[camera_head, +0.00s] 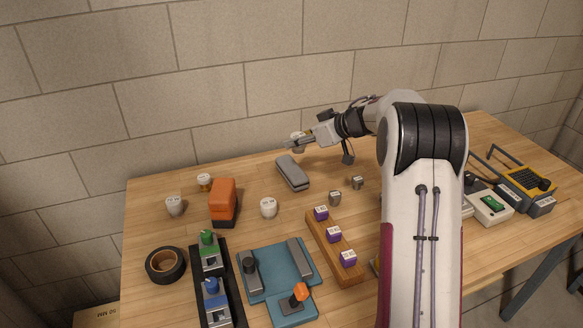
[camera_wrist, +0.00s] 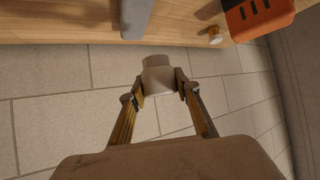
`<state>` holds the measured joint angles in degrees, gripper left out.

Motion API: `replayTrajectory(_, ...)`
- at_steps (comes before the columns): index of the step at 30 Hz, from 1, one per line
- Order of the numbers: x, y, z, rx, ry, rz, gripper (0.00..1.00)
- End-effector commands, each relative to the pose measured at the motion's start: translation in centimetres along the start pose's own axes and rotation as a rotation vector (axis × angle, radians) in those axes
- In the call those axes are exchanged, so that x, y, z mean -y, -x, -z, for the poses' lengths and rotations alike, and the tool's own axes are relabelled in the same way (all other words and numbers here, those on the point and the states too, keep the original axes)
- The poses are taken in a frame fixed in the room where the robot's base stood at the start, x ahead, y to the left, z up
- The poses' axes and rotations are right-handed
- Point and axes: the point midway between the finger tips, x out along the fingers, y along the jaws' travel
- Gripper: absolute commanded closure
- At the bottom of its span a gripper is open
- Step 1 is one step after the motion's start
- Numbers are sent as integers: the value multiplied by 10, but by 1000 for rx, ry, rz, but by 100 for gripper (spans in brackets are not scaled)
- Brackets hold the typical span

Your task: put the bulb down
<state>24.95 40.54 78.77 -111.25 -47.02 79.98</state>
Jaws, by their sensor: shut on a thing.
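My gripper (camera_head: 293,142) is at the far side of the table, in front of the brick wall. It is shut on a pale bulb (camera_head: 297,135).
A grey stapler-like block (camera_head: 292,173) lies on the table (camera_head: 245,180) just below my gripper. An orange-and-black block (camera_head: 222,203), white pieces (camera_head: 268,207) and a gold-based piece (camera_head: 204,182) stand left.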

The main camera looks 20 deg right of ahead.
Motion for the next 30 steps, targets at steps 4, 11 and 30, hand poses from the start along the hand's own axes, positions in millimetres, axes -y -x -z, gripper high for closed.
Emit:
replayTrajectory(4, 0, -1, -2, 0, -1, 0, 91)
replayTrajectory(11, 0, -14, -21, 1, -3, 0, 91)
replayTrajectory(30, 0, -35, -52, 0, 0, 0, 91)
